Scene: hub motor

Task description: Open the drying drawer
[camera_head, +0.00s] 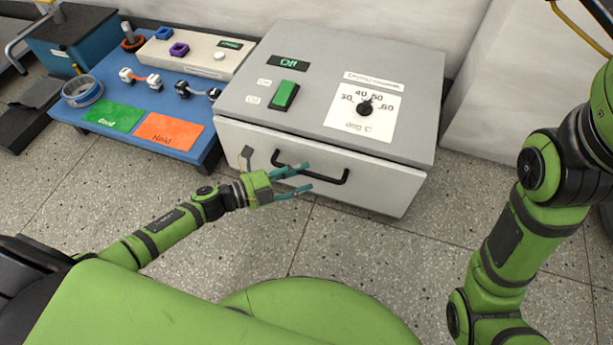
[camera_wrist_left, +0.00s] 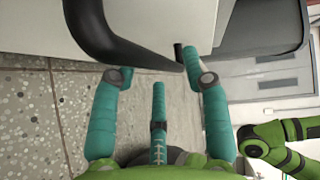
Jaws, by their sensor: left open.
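The drying drawer (camera_head: 385,185) is the white front of a grey box unit and looks closed. Its black bar handle (camera_head: 330,179) runs across the front. The handle also shows large in the left wrist view (camera_wrist_left: 112,42), just beyond the fingers. My left gripper (camera_head: 307,178) is open in front of the drawer, with its teal fingers over the handle in the head view. In the left wrist view its fingers (camera_wrist_left: 150,85) are spread, with nothing held between them. I cannot tell whether they touch the handle. My right gripper is out of view.
The unit's top has a green switch (camera_head: 284,96), a sign and a dial (camera_head: 365,108). A blue table (camera_head: 205,150) with green and orange mats, a tape roll and small parts stands left of it. The speckled floor (camera_head: 340,245) before the drawer is clear apart from my body.

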